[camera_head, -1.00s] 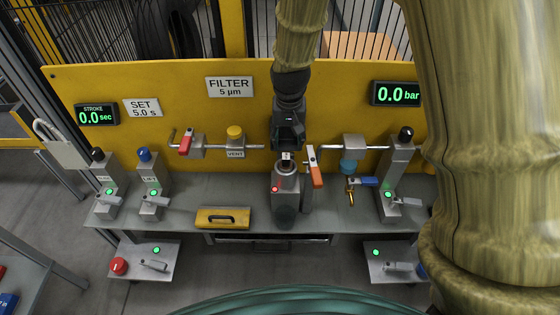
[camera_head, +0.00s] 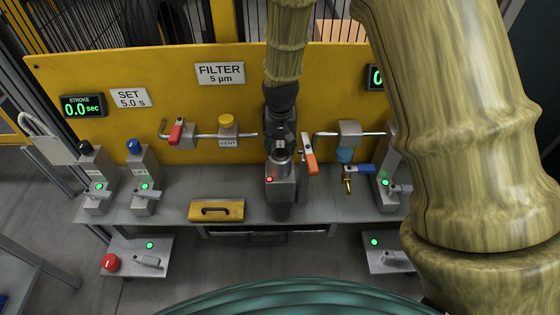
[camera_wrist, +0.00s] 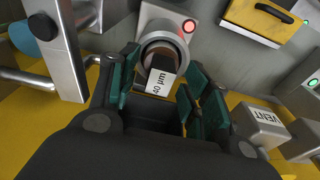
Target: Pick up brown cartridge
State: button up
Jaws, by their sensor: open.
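The cartridge (camera_wrist: 161,80) sits in the round mouth of a grey metal housing (camera_wrist: 160,22). In the head view my gripper (camera_head: 281,138) is right above the housing (camera_head: 282,185), and the cartridge is mostly hidden there. A red light (camera_head: 269,179) glows on the housing.
An orange-handled lever (camera_head: 310,158) stands close right of the housing. A yellow handled cover (camera_head: 216,211) lies left on the grey bench (camera_head: 180,212). The yellow panel (camera_head: 150,65) with a FILTER 5 µm sign (camera_head: 220,73) rises behind. Pipes and valves flank both sides.

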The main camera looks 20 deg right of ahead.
jog(key=shift+f, duration=0.4)
grip_shut()
jog(key=shift+r, duration=0.2)
